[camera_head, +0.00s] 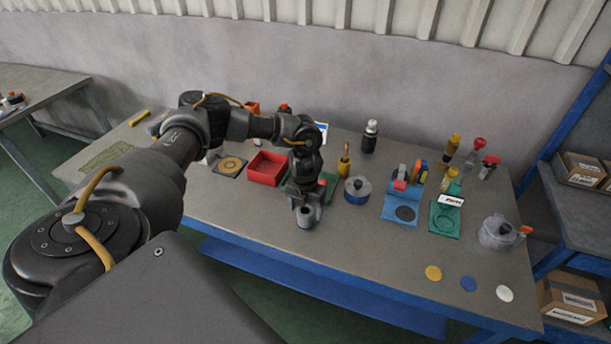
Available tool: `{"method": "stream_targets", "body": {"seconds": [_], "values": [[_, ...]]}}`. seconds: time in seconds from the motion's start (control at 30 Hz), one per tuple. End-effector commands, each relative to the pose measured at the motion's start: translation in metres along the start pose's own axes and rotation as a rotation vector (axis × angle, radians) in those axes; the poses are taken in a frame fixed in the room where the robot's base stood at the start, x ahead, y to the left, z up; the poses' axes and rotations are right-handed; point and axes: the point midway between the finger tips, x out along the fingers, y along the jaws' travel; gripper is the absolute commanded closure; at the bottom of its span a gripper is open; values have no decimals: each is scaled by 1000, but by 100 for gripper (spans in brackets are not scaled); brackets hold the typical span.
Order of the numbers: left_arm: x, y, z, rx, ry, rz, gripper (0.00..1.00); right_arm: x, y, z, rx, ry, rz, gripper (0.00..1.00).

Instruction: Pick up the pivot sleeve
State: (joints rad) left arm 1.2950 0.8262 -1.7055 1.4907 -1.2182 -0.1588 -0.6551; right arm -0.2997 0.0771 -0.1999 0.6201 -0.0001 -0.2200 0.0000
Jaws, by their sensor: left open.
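A short dark grey cylinder with an opening in its top, which looks like the pivot sleeve (306,217), stands upright on the workbench (330,243) near the middle of the head view. My left gripper (303,197) points down right at it, with its jaws open. The gripper hides the sleeve's far side, and I cannot tell whether the fingers touch it. My right gripper is out of view.
A red bin (267,168) and a black plate with a yellow ring (230,166) lie left of the gripper. A blue-grey canister (357,190), a blue fixture (400,209) and a green fixture (445,219) stand to the right. The bench front is mostly clear, with coloured discs (468,284) at right.

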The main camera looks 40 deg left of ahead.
Motion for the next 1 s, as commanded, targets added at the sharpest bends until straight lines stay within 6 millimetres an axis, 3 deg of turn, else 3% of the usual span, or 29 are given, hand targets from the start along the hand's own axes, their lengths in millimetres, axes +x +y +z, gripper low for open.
{"method": "stream_targets", "body": {"seconds": [0.07, 0.23, 0.5, 0.93, 1.0], "values": [[7, 2, 0, -2, 3, 3, 27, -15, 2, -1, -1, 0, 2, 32], [29, 1, 0, -2, 2, 1, 27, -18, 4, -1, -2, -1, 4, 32], [34, 1, 0, 0, 1, -1, 27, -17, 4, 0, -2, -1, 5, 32], [34, 1, 1, -1, 1, 0, 82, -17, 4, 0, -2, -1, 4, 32], [33, 1, 1, -1, 0, -1, 83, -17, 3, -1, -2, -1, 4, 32]]}}
